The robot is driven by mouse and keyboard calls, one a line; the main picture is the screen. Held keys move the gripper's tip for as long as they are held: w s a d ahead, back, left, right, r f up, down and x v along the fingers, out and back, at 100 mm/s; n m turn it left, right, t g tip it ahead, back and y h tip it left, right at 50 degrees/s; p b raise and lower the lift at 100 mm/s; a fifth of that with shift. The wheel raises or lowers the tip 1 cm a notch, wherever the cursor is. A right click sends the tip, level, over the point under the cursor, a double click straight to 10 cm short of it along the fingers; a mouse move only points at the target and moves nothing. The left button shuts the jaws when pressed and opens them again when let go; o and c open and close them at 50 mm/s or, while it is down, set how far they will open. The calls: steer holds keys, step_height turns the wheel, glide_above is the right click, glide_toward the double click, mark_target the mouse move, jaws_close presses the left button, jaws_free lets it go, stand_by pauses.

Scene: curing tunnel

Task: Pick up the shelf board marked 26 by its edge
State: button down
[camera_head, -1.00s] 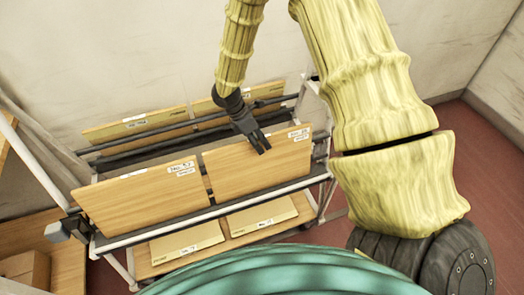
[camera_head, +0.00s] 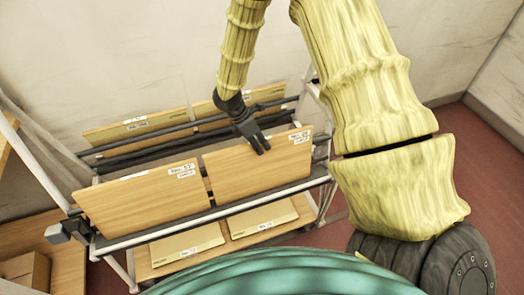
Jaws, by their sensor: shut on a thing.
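The right front shelf board (camera_head: 250,170) is a wood-coloured panel standing tilted on the front of the rack. A small white label sits at its upper right corner; its number is too blurred to read surely as 26. The board still rests at the rack, beside the left front board (camera_head: 140,200). The far finger is partly hidden behind the board.
Two more boards (camera_head: 130,129) lean at the rack's rear, behind dark rails. Flat labelled packages (camera_head: 265,217) lie on the lower shelf. A cardboard box (camera_head: 25,270) is at lower left. Pale walls close off the back; red floor (camera_head: 480,150) shows at right.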

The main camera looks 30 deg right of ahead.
steer(key=shift+w+r, duration=0.1)
steer(key=shift+r, duration=0.05)
steer(key=shift+r+b, duration=0.45)
steer(key=shift+r, duration=1.25)
steer(key=s+a+r+b, duration=0.1)
steer(key=s+a+b, duration=0.1)
steer(key=s+a, duration=0.8)
steer(key=shift+s+a+r+b, duration=0.2)
steer(key=shift+s+a+b, duration=0.1)
steer(key=shift+a, duration=0.8)
